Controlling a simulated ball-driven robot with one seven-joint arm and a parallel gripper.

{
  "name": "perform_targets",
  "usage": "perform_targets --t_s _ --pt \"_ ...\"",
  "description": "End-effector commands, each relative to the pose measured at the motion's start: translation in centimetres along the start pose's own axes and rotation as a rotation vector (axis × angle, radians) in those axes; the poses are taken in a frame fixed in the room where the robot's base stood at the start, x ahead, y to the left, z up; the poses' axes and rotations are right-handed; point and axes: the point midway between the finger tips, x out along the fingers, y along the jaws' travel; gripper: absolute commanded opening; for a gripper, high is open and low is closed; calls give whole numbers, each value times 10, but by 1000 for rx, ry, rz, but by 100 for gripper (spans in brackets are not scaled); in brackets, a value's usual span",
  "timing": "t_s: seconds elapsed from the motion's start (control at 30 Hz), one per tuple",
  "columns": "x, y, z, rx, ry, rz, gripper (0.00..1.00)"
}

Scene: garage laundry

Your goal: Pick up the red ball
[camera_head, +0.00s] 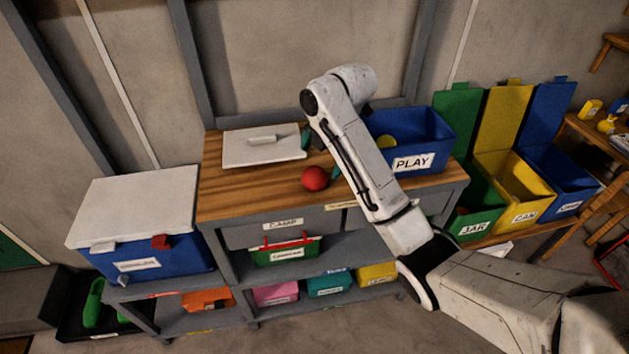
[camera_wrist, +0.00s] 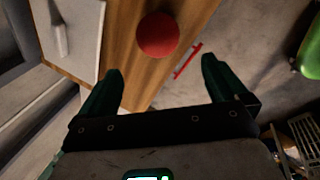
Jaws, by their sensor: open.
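My gripper (camera_wrist: 160,82) is open and empty, with two dark green fingers spread wide. In the head view my arm hides most of the gripper; only small green parts show beside the arm near the ball.
A white lid (camera_head: 262,148) with a handle lies left of the ball. A blue PLAY bin (camera_head: 425,140) stands to the right, partly behind my arm. A lidded blue box (camera_head: 150,262) stands lower left. Green, yellow and blue open bins (camera_head: 520,180) stand far right.

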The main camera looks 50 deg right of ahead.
Motion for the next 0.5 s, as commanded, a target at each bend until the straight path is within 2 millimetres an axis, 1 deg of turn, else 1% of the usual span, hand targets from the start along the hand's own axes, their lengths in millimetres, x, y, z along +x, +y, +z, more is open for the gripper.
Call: perform_targets --t_s 0.23,0.3,0.5 --pt "37 0 0 1 1 -3 99" --pt "44 0 0 1 1 -2 99" --pt "56 0 0 1 1 -2 99"
